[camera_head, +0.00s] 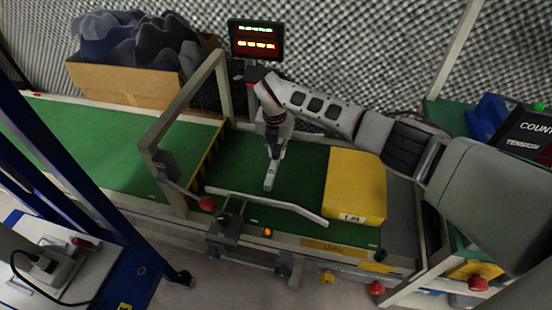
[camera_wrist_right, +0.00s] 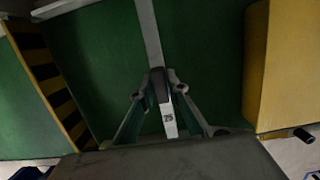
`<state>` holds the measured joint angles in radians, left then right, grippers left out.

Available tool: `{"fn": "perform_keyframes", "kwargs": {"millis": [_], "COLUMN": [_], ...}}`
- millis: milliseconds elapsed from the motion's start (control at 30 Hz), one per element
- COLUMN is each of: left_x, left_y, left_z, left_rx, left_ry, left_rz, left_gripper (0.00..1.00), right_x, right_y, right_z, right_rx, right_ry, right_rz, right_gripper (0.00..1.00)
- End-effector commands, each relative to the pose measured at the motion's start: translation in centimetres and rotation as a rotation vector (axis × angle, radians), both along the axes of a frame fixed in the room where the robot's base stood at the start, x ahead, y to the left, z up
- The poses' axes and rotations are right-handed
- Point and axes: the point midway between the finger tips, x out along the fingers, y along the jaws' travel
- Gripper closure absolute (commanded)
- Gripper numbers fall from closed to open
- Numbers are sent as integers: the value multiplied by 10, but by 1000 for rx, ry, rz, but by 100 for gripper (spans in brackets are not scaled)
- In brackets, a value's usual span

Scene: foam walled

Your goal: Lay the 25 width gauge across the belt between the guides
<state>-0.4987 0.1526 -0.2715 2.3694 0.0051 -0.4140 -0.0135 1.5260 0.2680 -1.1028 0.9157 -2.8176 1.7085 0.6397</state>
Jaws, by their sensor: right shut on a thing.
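The 25 width gauge is a narrow pale grey bar (camera_head: 269,177); in the right wrist view its label reads 25 (camera_wrist_right: 168,121). My right gripper (camera_head: 274,151) is over the green belt (camera_head: 308,165), its fingers closed on the gauge. The gauge points across the belt, its near end close to the pale near guide (camera_head: 265,200). The far guide is largely hidden by my right arm. I cannot tell whether the gauge touches the belt. My left gripper is not in view.
A yellow block (camera_head: 355,185) sits on the belt to the right of the gauge. A grey frame (camera_head: 160,165) spans the belt on the left, beside a black-and-yellow striped edge (camera_head: 207,155). A display (camera_head: 256,40) and a box of dark cloth (camera_head: 125,88) stand behind.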

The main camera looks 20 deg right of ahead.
Motion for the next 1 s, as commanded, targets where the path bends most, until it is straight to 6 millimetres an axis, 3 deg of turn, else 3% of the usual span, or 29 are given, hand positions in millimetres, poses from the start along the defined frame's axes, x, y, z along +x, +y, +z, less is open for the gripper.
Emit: {"fn": "perform_keyframes", "kwargs": {"millis": [33,167,333,600,633,700,1000], "left_x": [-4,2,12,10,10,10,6], "left_y": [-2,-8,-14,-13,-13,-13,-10], "left_z": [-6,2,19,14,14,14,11], "left_rx": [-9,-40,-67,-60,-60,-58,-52], "left_ry": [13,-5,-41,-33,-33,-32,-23], "left_rz": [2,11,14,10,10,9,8], "left_gripper": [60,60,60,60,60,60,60], "right_x": [-5,-5,-1,-2,-2,-2,-2], "right_y": [0,0,0,0,0,0,0], "right_z": [-22,-43,-40,-43,-43,-43,-43], "right_rx": [0,0,-1,-2,-1,-2,-2], "right_ry": [16,15,3,5,6,5,5], "right_rz": [1,1,1,0,0,0,0], "right_gripper": [100,100,100,100,83,68,68]}}
